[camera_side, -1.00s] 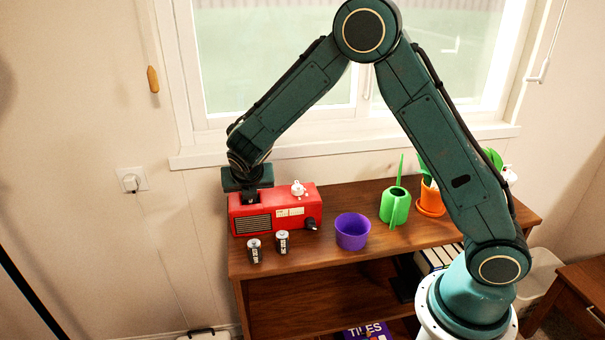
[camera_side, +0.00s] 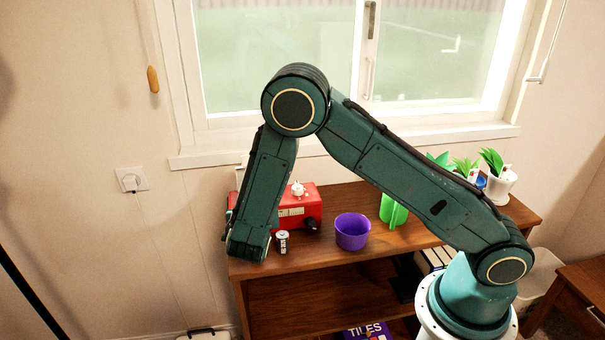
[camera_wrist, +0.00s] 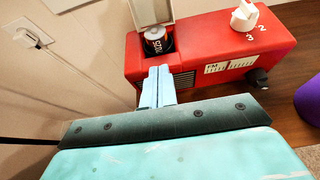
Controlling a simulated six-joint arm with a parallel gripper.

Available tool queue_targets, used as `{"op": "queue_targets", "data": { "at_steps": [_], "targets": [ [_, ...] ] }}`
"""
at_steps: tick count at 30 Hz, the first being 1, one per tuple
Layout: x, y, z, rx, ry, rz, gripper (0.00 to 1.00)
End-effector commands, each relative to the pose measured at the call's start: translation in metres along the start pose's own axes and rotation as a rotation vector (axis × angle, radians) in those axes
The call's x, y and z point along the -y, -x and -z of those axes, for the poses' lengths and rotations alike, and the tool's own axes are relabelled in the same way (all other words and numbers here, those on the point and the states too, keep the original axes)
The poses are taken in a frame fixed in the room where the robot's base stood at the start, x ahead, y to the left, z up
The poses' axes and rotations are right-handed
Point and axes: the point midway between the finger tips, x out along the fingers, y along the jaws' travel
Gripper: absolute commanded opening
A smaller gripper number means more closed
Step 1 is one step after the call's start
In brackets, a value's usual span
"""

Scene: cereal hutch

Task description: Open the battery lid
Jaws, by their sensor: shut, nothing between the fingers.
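The red radio (camera_side: 300,207) stands on the wooden cabinet top, its left part hidden behind my arm in the side view. In the wrist view, the radio (camera_wrist: 205,35) has a pale battery lid (camera_wrist: 151,10) standing upright at the back of a dark compartment. A battery (camera_wrist: 157,41) with printed letters shows in that opening. The lid's pale edge also shows in the side view (camera_side: 240,177). My gripper (camera_wrist: 160,72) is shut and empty, its pale blue fingers in front of the compartment. In the side view my arm hides the fingers.
A loose battery (camera_side: 282,242) stands in front of the radio. A purple pot (camera_side: 352,231) is to its right, then a green watering can (camera_side: 393,210) partly behind my arm. Potted plants (camera_side: 497,178) stand far right.

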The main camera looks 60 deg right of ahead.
Motion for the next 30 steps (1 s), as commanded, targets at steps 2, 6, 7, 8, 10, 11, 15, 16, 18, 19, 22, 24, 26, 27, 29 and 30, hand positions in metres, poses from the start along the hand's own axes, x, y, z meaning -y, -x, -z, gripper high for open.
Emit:
{"op": "queue_targets", "data": {
  "at_steps": [2, 6, 7, 8, 10, 11, 15, 16, 18, 19, 22, 24, 26, 27, 29, 30],
  "targets": [
    [0.0, -0.001, 0.005, 0.027, 0.004, 0.0, 0.0],
    [0.0, -0.003, 0.01, 0.072, 0.004, -0.001, 0.0],
    [0.0, -0.003, 0.011, 0.081, 0.003, -0.001, 0.0],
    [-0.001, -0.004, 0.012, 0.09, 0.002, -0.001, 0.0],
    [0.0, -0.005, 0.014, 0.109, 0.003, 0.0, 0.0],
    [0.0, -0.005, 0.015, 0.117, 0.002, 0.0, 0.0],
    [-0.001, 0.01, 0.016, 0.12, 0.0, -0.002, 0.0],
    [-0.001, 0.014, 0.016, 0.12, 0.001, -0.002, 0.0],
    [-0.001, 0.022, 0.017, 0.12, 0.001, -0.003, 0.0],
    [-0.001, 0.026, 0.017, 0.12, 0.001, -0.002, 0.0],
    [-0.001, 0.039, 0.019, 0.12, 0.0, -0.003, 0.0],
    [-0.001, 0.049, 0.02, 0.119, 0.001, -0.003, 0.0],
    [-0.001, 0.057, 0.021, 0.119, 0.0, -0.003, 0.0],
    [-0.001, 0.062, 0.022, 0.119, -0.001, -0.003, 0.0],
    [-0.001, 0.07, 0.023, 0.119, 0.001, -0.002, 0.0],
    [-0.001, 0.074, 0.023, 0.119, 0.001, -0.002, 0.0]
  ]
}}
